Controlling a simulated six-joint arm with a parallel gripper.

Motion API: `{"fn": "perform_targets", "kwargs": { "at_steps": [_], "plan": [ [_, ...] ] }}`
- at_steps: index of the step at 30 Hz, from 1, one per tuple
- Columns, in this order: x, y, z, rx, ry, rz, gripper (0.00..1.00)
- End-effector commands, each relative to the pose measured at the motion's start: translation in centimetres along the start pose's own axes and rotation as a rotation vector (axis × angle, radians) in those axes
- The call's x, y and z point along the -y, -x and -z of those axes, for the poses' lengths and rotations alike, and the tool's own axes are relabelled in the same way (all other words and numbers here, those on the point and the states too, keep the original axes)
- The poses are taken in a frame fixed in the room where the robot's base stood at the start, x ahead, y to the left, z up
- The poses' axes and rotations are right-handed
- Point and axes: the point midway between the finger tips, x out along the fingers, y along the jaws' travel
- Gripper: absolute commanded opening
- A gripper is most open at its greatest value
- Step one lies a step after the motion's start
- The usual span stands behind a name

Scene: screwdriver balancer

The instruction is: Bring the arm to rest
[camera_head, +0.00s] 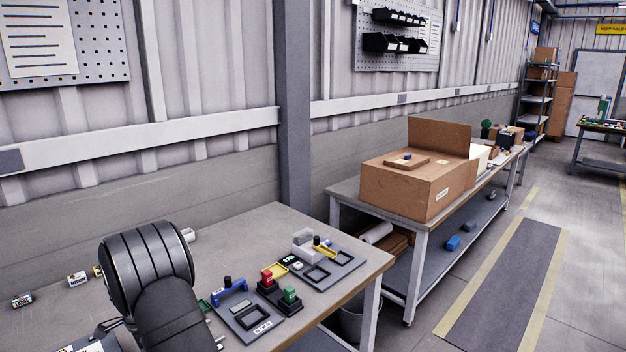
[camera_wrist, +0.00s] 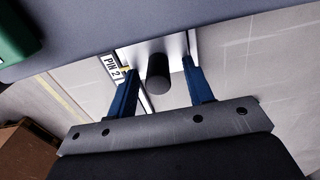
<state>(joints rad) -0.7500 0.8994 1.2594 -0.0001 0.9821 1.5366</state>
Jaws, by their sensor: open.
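In the wrist view my gripper (camera_wrist: 159,68) is open, with its two blue fingers spread apart. A dark round-ended cylinder (camera_wrist: 158,72) shows between the fingers, with a gap on each side. A pale plate lies behind it, beside a label (camera_wrist: 115,70) that reads "PIN 2". In the head view my dark arm fills the lower left over the workbench (camera_head: 255,225), and my gripper cannot be made out there. A blue piece (camera_head: 229,292) with a black knob stands on a grey fixture plate (camera_head: 268,325) right of my arm.
Red (camera_head: 267,277) and green (camera_head: 290,295) pieces in black holders stand near the blue piece. A second grey plate (camera_head: 340,262) lies at the bench's right end. Small labelled blocks (camera_head: 77,279) lie left of my arm. A second bench carries a cardboard box (camera_head: 412,185).

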Motion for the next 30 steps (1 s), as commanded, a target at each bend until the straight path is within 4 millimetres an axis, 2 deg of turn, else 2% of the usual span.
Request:
{"fn": "perform_targets", "kwargs": {
  "at_steps": [11,16,26,27,30],
  "plan": [
    [0.0,0.1,0.0,0.0,0.001,0.0,0.47],
    [0.0,1.0,-1.0,0.0,0.003,0.002,0.47],
    [0.1,7.4,-0.8,0.0,0.001,0.004,0.47],
    [-0.1,5.9,-0.8,0.0,0.001,-0.005,0.47],
    [-0.1,3.7,-0.8,0.0,0.001,-0.006,0.47]
  ]
}}
